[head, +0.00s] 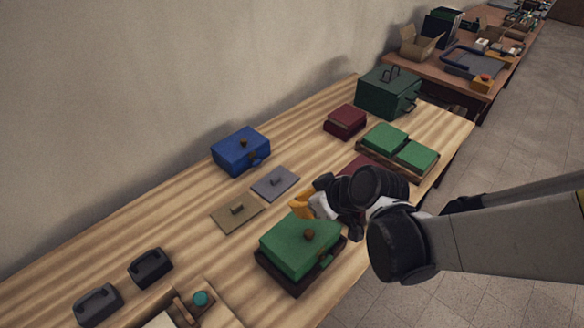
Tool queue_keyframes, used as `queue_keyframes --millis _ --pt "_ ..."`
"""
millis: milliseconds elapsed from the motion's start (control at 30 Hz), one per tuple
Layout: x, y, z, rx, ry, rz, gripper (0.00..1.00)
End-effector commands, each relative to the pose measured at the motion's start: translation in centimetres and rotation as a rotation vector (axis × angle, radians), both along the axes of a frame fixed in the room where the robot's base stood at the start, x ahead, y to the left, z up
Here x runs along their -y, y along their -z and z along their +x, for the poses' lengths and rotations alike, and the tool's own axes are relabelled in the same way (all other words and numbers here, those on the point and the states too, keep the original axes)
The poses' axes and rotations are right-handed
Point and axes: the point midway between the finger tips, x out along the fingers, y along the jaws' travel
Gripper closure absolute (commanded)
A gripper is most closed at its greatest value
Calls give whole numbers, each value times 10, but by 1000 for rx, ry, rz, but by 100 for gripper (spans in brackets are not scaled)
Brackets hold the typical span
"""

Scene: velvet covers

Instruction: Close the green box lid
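A green box (296,246) with a brown knob on its lid and a dark brown base stands near the table's front edge, at lower centre. Its lid lies over the base; I cannot tell whether it is fully down or slightly raised. A green latch shows on its right front side. My gripper (303,206) is just behind the box, close to the lid's far edge, with orange and white parts showing. Whether it touches the lid is unclear. My arm and wrist hide part of the gripper, and its opening cannot be made out.
A blue box (241,151), a grey plate (275,183) and a tan plate (237,212) lie to the left. A dark red box (345,122), a dark green chest (388,92) and an open green case (411,155) stand farther back. Dark handled blocks (150,268) lie front left.

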Motion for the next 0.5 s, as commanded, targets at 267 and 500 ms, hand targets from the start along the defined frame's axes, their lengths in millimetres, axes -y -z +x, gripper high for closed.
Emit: queue_keyframes --millis 267,500 --pt "22 19 -18 -1 2 0 100" --pt "35 36 -29 -1 1 0 100"
